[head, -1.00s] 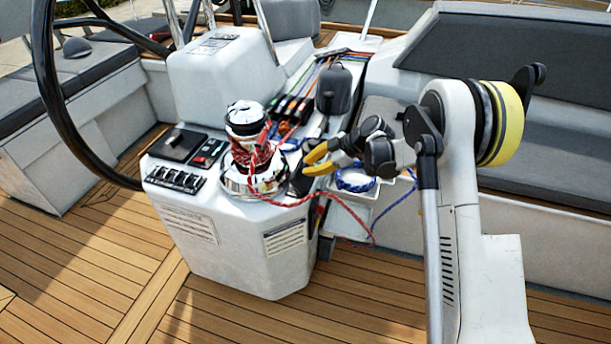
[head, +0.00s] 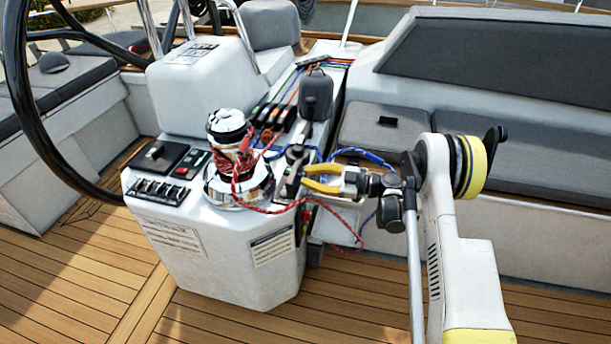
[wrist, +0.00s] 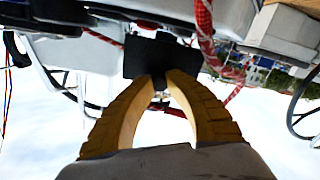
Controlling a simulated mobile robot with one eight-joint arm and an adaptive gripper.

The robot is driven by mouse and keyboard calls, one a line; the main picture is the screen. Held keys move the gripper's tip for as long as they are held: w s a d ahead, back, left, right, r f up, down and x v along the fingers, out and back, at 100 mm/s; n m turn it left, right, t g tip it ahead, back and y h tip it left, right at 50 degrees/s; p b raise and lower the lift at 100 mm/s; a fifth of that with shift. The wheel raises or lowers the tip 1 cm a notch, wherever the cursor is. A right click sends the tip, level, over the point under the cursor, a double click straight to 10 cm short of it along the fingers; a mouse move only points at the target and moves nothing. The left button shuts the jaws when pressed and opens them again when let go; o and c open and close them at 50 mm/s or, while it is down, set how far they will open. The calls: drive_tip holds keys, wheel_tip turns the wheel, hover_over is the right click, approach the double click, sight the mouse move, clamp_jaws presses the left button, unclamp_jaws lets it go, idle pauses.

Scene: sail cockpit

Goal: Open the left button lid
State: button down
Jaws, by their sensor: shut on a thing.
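My gripper (head: 306,178) is beside the winch on the white console, at its right side. In the wrist view its yellow fingers (wrist: 160,82) come together on a flat black plate (wrist: 150,56), which looks like the left button lid. In the head view a dark piece (head: 291,184) stands at the fingertips, between the winch and my gripper. The fingers partly hide it, and I cannot tell how far it is tilted. No button shows clearly.
The chrome winch (head: 238,185) wrapped in red rope stands close left of my gripper. A red rope tail and blue rope (head: 368,154) hang near my wrist. Rope clutches (head: 273,116) lie behind. A grey cushioned bench (head: 520,170) is at right. The teak floor in front is clear.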

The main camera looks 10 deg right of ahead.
idle(0.5)
drive_tip(key=c, duration=1.2)
unclamp_jaws()
drive_tip(key=shift+f, duration=0.1)
drive_tip(key=shift+c, duration=0.2)
drive_tip(key=v, duration=1.2)
